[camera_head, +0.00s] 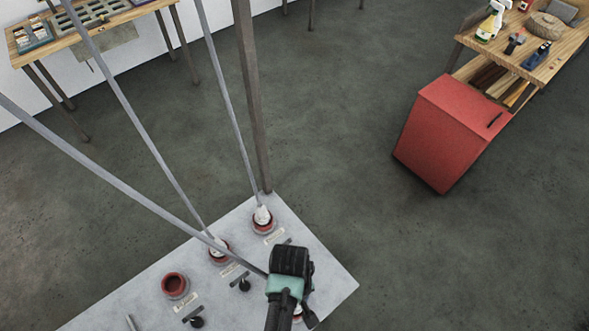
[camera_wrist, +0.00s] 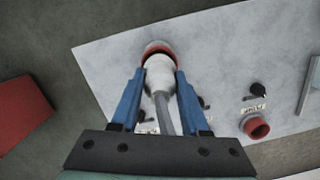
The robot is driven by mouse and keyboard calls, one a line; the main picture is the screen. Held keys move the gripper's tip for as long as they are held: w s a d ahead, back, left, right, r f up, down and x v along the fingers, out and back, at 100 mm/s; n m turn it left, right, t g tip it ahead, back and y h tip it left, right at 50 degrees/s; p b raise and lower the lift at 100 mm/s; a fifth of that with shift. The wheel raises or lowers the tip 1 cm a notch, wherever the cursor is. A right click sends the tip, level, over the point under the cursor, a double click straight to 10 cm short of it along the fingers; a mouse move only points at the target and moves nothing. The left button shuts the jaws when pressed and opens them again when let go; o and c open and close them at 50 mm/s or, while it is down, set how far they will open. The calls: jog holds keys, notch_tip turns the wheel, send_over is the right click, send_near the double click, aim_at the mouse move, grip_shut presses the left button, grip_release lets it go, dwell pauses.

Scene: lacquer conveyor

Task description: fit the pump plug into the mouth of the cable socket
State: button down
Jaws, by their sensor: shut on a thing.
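The pump plug (camera_wrist: 158,75), white with a grey cable, is between the blue fingers of my gripper (camera_wrist: 160,84) in the wrist view. The gripper is shut on it. The plug's far end is at the red-rimmed mouth of a cable socket (camera_wrist: 158,47) on the pale panel, with the rim showing around its far side. I cannot tell how deep it sits. In the head view my gripper (camera_head: 290,275) is over the panel's right part and hides most of the plug and this socket.
The pale panel (camera_head: 325,283) also holds an empty red socket (camera_head: 175,285) and two sockets with white plugs (camera_head: 263,215). Black knobs (camera_head: 197,322) and unreadable labels stand beside them. Grey cables and a brown post rise behind. A red cabinet (camera_head: 450,125) stands back right; the floor between is clear.

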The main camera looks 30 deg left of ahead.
jog(key=shift+f+b, duration=0.7)
jog(key=shift+f, duration=0.4)
jog(key=shift+c, duration=1.6)
grip_release()
jog(key=r, duration=0.8)
jog(key=w+a+r, duration=0.1)
jog(key=r, duration=0.4)
jog(key=shift+a+b, duration=0.1)
jog(key=shift+b, duration=0.25)
jog(key=shift+w, duration=0.1)
